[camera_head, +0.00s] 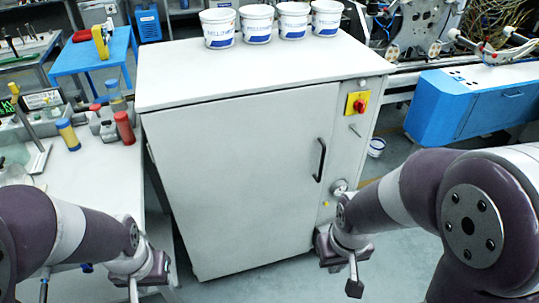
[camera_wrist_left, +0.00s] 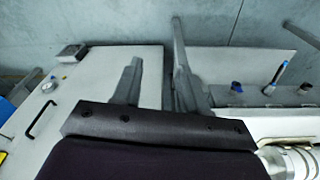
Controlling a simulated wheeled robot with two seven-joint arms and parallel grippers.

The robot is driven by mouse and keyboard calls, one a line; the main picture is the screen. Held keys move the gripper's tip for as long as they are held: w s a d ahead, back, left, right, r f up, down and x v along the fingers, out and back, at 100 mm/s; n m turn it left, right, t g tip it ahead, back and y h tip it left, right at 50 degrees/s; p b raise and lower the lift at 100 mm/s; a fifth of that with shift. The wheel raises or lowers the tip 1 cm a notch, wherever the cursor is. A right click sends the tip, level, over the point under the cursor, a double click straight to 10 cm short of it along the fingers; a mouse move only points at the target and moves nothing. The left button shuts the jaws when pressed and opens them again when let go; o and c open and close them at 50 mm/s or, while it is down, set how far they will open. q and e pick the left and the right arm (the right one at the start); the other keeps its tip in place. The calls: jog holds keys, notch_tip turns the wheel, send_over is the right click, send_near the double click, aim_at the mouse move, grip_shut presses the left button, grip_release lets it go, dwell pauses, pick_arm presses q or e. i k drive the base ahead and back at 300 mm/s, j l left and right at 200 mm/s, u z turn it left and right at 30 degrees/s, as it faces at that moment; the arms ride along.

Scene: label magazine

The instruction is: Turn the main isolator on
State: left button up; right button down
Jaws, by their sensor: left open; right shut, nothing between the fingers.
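The main isolator is a red rotary knob (camera_head: 360,105) on a yellow plate, high on the narrow right-hand face of the grey cabinet (camera_head: 240,170). The knob is too small to tell which way it is turned. My right gripper (camera_head: 354,283) is shut and empty, low in front of the cabinet's right edge, well below the isolator and apart from it. My left gripper (camera_head: 134,287) is open and empty at the lower left, between the bench and the cabinet. Its spread fingers show in the left wrist view (camera_wrist_left: 155,75).
White tubs (camera_head: 256,25) stand along the cabinet top. A black handle (camera_head: 320,160) sticks out from the door. A small lever (camera_head: 355,131) and a round fitting (camera_head: 339,186) sit below the isolator. A blue machine housing (camera_head: 470,100) stands right; a cluttered bench (camera_head: 95,180) stands left.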

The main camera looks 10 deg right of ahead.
aim_at(359, 106)
jog(key=l+u, duration=0.2)
jog(key=l, duration=0.55)
jog(key=i+l+u, duration=0.1)
jog(key=l+u, duration=0.15)
jog(key=l, duration=0.45)
jog(key=l+u, duration=0.2)
jog(key=l, duration=0.55)
jog(key=k+l+u, duration=0.2)
jog(key=l, duration=0.5)
